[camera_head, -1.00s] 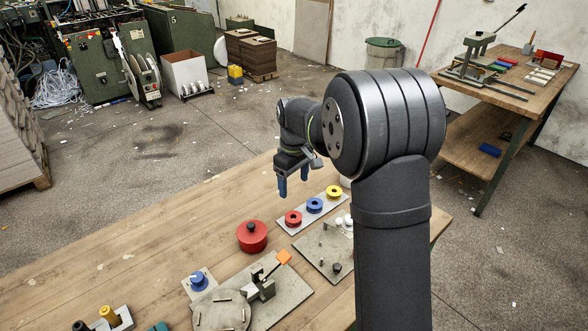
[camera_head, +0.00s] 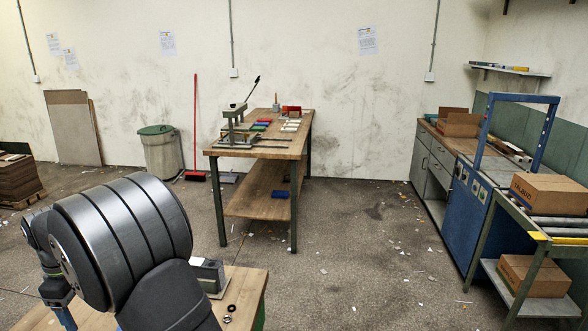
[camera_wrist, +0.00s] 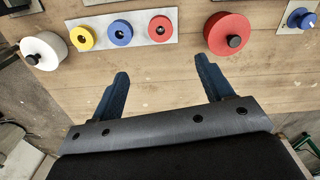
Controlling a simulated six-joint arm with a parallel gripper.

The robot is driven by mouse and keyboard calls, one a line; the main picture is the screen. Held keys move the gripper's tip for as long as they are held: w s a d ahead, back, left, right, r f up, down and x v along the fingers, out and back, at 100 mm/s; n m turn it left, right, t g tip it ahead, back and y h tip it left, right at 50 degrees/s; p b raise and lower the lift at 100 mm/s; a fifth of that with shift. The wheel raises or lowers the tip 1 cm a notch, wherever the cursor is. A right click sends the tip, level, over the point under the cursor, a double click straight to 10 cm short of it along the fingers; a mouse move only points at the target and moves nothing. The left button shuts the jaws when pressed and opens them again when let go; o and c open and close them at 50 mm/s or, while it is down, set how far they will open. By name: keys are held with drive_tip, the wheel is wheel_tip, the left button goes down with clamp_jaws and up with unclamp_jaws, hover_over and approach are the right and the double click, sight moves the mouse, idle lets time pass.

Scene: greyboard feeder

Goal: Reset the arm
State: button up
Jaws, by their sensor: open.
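My gripper (camera_wrist: 162,88) is open and empty in the wrist view. Its two blue fingers stand wide apart over bare wooden tabletop. A red round piece with a black knob (camera_wrist: 228,30) sits to the right of the plate. In the head view my arm fills the lower left, and only part of the gripper shows at the left bottom edge.
A white round piece (camera_wrist: 44,50) and a blue knob (camera_wrist: 300,18) flank the row. In the head view, a wooden workbench (camera_head: 262,143) stands against the wall. A green-lidded bin (camera_head: 160,155) is left of it. A roller stand with cartons (camera_head: 550,192) is at right. The floor between is open.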

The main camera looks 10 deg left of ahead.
wheel_tip(320, 180, down, 17)
drive_tip(key=shift+f, duration=0.1)
idle(0.4)
wheel_tip(320, 180, up, 18)
wheel_tip(320, 180, down, 18)
drive_tip(key=shift+r, duration=1.8)
wheel_tip(320, 180, up, 12)
idle(0.6)
